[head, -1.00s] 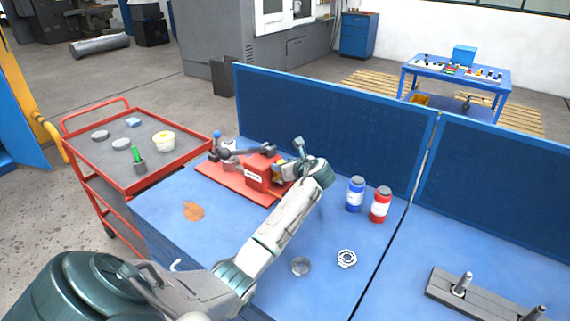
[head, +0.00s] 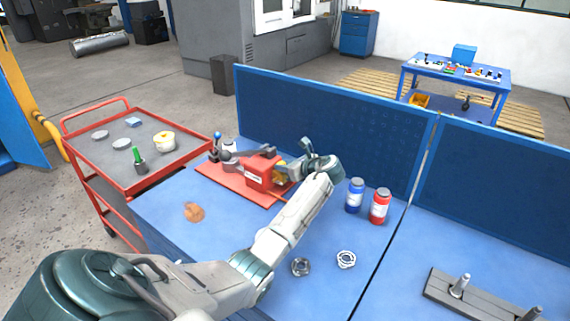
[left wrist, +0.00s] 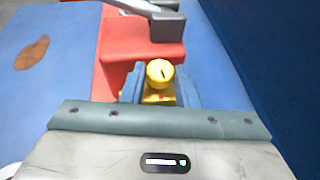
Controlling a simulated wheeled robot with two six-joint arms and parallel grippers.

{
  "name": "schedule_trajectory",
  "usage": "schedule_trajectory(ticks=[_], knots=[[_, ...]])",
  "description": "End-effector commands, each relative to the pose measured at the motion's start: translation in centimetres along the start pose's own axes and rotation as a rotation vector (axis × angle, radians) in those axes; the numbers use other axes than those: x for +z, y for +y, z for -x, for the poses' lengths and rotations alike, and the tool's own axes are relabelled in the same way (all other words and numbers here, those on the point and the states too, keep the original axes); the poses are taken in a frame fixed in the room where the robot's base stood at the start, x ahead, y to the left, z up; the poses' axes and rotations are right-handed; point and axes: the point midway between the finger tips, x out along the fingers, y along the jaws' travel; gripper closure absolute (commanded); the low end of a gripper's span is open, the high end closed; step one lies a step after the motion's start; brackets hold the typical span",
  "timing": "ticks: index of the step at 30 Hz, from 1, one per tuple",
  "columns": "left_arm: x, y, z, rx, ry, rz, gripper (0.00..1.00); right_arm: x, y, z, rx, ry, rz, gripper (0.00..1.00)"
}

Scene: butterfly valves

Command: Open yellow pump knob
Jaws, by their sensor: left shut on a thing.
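The red pump (head: 257,172) stands on a flat red base plate (head: 216,178) on the blue workbench. Its yellow knob (left wrist: 159,72) is round with a dark slot mark and sits in the middle of the left wrist view. In the head view the yellow knob (head: 280,175) is small and partly hidden at the pump's right side. My left gripper (left wrist: 160,92) has one blue-grey finger on each side of the yellow knob and is shut on it. In the head view my left gripper (head: 286,172) reaches the pump from the right. My right gripper is not in view.
A grey lever (head: 262,152) tops the pump. A blue bottle (head: 355,196) and a red bottle (head: 380,207) stand right of my arm. Two metal rings lie in front. A blue panel (head: 330,120) closes the bench's back. A red cart (head: 150,180) stands at left.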

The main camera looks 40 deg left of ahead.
Motion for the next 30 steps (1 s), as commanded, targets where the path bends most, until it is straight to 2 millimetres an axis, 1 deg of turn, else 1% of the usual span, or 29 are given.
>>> schedule_trajectory(ticks=[1,3,8,12,18,24,30], knots=[[0.2,-0.2,0.1,0.04,0.003,0.014,0.95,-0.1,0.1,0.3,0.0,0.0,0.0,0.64],[0.1,-0.4,0.1,0.1,0.003,0.039,0.95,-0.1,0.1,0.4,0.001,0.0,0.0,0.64],[-0.1,-0.7,-0.1,0.241,0.003,0.097,0.95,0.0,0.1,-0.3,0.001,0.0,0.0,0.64],[-0.3,-1.0,-0.3,0.363,0.001,0.149,0.95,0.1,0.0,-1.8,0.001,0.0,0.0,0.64],[-0.4,-1.2,-0.5,0.491,0.002,0.204,0.95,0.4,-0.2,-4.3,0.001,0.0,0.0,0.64],[-0.3,-1.4,-0.5,0.575,0.002,0.239,0.95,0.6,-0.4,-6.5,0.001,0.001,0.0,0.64],[-0.1,-1.4,-0.5,0.629,0.002,0.26,0.95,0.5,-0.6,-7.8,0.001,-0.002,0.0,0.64]])
